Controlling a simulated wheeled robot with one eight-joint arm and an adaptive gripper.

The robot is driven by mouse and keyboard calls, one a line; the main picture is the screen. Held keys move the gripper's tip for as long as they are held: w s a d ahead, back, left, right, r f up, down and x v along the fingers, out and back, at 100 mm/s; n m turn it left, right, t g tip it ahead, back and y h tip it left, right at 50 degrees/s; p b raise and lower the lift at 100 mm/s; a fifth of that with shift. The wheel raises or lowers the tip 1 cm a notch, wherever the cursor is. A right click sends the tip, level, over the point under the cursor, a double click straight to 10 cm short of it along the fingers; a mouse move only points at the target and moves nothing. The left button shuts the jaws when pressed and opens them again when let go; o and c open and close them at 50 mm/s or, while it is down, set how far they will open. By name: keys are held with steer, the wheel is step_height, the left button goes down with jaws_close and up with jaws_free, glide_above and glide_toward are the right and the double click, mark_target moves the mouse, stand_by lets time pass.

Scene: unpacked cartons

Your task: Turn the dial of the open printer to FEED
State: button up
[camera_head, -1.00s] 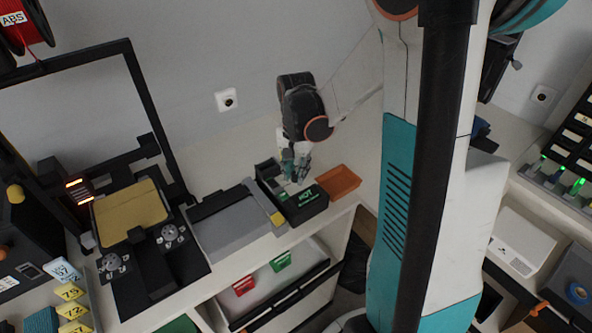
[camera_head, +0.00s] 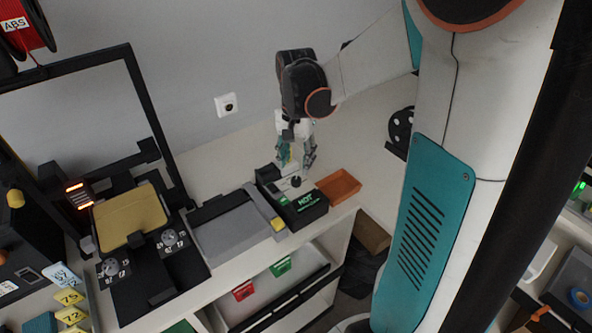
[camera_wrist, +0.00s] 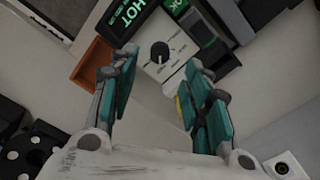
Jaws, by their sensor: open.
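The open-frame printer has a gold bed (camera_head: 130,215) and a black frame at the left of the head view. Two round dials with small labels are at its front, a right one (camera_head: 168,237) and a left one (camera_head: 110,267); I cannot read FEED on either. My gripper (camera_head: 297,163) is away to their right, open and empty above a black unit (camera_head: 305,208) with a green HOT display. A black knob (camera_wrist: 159,52) on a pale panel of that unit shows between my fingertips (camera_wrist: 163,64) in the wrist view, apart from them.
A grey flat machine (camera_head: 235,232) stands between the printer and the black unit. An orange tray (camera_head: 338,186) is right of the unit. Shelves are below the counter's front edge.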

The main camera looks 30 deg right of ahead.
mark_target(296, 179)
step_height(296, 179, up, 6)
steer(key=shift+f, duration=0.15)
stand_by(0.6)
